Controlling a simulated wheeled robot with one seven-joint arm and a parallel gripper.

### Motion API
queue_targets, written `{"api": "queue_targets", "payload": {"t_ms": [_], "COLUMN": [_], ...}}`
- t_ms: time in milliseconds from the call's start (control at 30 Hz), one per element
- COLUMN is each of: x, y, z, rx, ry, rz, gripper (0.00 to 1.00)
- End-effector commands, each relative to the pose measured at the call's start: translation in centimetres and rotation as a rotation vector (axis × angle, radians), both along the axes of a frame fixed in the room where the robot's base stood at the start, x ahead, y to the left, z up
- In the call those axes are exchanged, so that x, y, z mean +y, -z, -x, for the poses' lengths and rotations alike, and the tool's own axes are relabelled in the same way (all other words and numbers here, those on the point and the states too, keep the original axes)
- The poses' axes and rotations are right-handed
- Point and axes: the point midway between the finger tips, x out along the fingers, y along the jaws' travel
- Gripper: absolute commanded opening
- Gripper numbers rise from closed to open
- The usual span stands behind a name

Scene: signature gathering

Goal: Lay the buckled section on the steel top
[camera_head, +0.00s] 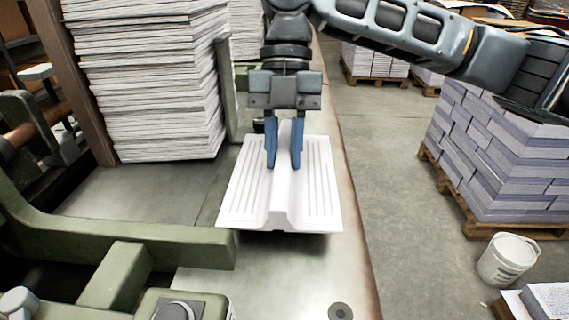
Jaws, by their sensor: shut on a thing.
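The buckled section (246,197) is a white open sheaf with printed lines on both halves and a raised fold along its middle. My gripper (283,163) points down with its blue fingers on both sides of that fold, shut on it. The section is over the steel top (210,275), roughly level, with a dark shadow under its front edge. I cannot tell whether it touches the steel. The steel top is a pale grey strip running from front to back, with a worn brown right edge.
A green machine frame (130,240) borders the steel top at left. A tall paper stack (150,80) stands behind it. On the floor at right are a pallet stack of bundles (495,150) and a white bucket (507,260). Bare steel lies in front of the section.

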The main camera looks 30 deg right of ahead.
Motion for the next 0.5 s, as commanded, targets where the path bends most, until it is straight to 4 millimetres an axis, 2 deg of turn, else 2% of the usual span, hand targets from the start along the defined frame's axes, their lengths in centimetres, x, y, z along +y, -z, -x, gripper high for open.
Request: {"api": "queue_targets", "payload": {"t_ms": [100, 200, 500], "x": [-0.1, -0.1, -0.1], "y": [1.8, 2.8, 3.1], "z": [0.0, 0.0, 0.0], "rx": [0.002, 0.001, 0.001], "ry": [0.002, 0.002, 0.001], "rz": [0.001, 0.000, 0.000], "gripper": [0.00, 0.00, 0.00]}}
